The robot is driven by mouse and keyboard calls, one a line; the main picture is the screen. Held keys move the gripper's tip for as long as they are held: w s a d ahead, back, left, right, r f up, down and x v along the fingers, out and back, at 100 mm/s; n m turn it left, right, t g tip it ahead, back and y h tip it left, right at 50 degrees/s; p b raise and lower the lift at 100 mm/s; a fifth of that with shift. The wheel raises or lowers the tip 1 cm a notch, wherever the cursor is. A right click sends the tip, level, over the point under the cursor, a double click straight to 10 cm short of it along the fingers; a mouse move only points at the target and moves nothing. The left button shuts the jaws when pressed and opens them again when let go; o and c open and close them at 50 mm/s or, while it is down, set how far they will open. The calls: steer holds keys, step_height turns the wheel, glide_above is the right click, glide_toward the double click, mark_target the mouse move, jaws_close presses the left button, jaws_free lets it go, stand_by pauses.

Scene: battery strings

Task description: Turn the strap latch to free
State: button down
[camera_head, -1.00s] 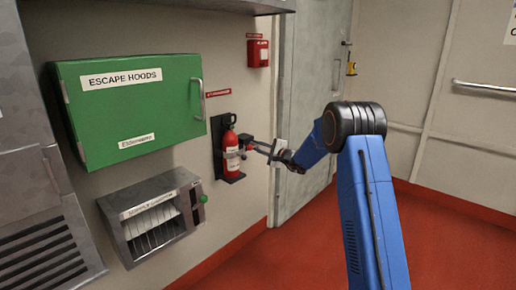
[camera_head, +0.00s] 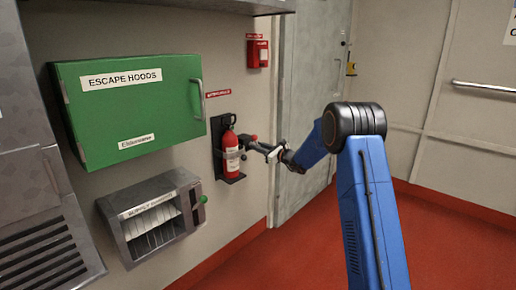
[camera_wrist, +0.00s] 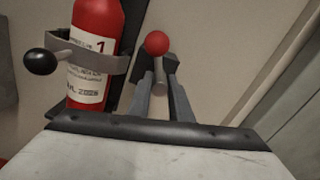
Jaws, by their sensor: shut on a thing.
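A red fire extinguisher (camera_head: 230,160) stands upright in a black wall bracket (camera_head: 217,133). A grey strap (camera_wrist: 85,58) runs around it, with a black ball knob (camera_wrist: 40,61) at the left in the wrist view. My gripper (camera_head: 257,143) is just right of the extinguisher. In the wrist view, its two grey fingers (camera_wrist: 160,68) are closed around a short grey stem (camera_wrist: 160,79) with a red ball (camera_wrist: 157,43) at their tips. This red-ended piece looks like the strap latch's handle. Its joint with the strap is hidden.
A green escape hood cabinet (camera_head: 135,105) hangs at the left above a grey dispenser box (camera_head: 130,227). A red call box (camera_head: 257,53) is higher on the wall. A grey door (camera_head: 308,100) is close behind my wrist. The red floor at right is clear.

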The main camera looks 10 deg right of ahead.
steer(key=m, duration=0.4)
steer(key=shift+f+m, duration=0.15)
steer(key=shift+m, duration=0.25)
stand_by(0.4)
steer(key=c, duration=1.6)
jaws_free()
steer(key=shift+d, duration=0.1)
steer(key=v, duration=1.7)
steer(key=shift+s+d, duration=0.1)
steer(key=shift+s, duration=0.05)
